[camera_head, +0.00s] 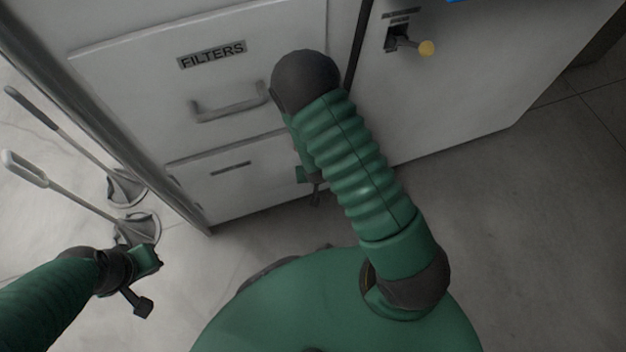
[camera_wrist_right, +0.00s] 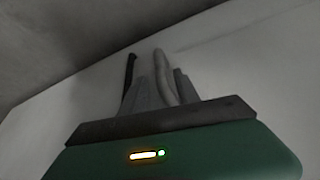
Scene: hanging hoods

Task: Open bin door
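The white cabinet front has an upper panel labelled FILTERS (camera_head: 211,54) with a grey bar handle (camera_head: 238,105); the panel looks closed. A smaller lower panel (camera_head: 222,178) with a small dark label sits below it. No door is marked as a bin. My right arm reaches up to the cabinet, and my right gripper (camera_head: 314,187) shows only partly behind it, low and right of the handle. In the right wrist view its fingers (camera_wrist_right: 158,88) point at a pale surface, with a light curved bar by them; whether they hold it is unclear. My left gripper (camera_head: 150,284) is open and empty at lower left.
Two long-handled tools with dark heads (camera_head: 126,187) stand on the floor left of the cabinet. Grey floor at right is clear.

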